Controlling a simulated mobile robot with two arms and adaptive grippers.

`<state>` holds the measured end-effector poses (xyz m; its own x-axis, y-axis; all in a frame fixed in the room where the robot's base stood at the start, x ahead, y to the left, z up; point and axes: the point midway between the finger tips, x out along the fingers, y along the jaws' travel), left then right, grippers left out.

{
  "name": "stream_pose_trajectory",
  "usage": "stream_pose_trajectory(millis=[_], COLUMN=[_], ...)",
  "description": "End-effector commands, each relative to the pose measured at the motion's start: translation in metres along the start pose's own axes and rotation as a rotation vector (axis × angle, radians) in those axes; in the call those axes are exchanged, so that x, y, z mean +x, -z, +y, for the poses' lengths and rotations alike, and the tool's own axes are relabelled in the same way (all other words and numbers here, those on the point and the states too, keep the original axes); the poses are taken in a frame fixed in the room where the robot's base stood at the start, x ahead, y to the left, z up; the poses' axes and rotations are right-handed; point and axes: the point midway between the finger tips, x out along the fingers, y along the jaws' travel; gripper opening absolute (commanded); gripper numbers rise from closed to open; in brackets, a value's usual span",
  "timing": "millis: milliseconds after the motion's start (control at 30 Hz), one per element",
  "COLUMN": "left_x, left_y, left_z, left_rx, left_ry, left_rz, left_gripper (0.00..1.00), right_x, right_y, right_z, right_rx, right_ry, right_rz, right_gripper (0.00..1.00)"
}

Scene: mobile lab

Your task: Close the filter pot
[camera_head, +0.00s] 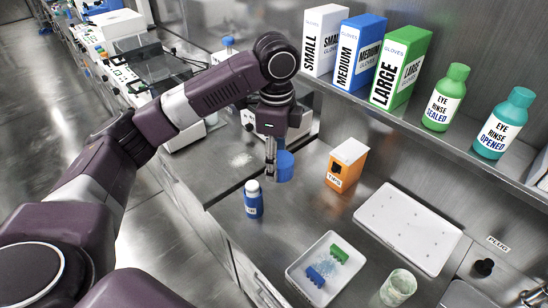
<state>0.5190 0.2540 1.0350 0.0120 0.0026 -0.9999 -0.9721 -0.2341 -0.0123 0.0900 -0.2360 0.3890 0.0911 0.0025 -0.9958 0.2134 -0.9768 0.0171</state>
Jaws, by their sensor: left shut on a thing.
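My left gripper (272,168) points down over the metal bench and is shut on a small blue rounded piece (286,166). This piece shows to the right of the fingers; I cannot tell whether it is the lid or the body of the filter pot. A small blue bottle (253,203) with a pale cap and a white label stands upright on the bench, below and left of the gripper and apart from it. My right gripper is not in view.
An orange box (346,167) stands right of the gripper. A white tray (296,272) holds green and blue racks, with a glass beaker (398,287) beside it. A white perforated board (408,228) lies at right. Glove boxes and eye-rinse bottles line the shelf (430,145).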

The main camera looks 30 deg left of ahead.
Motion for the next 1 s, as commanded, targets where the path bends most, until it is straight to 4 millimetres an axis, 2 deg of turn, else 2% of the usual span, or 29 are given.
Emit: stream_pose_trajectory(millis=[500, 1000], left_x=[0.005, 0.015], left_y=[0.023, 0.029], left_z=[0.064, 0.135], left_rx=[-0.633, -1.209], left_ry=[0.019, -0.005], left_rz=[0.010, -0.002], left_gripper=[0.27, 0.27], right_x=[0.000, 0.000], right_y=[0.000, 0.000], right_z=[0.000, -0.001], right_rx=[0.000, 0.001], right_ry=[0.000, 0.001], right_rz=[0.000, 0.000], right_gripper=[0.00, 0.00])
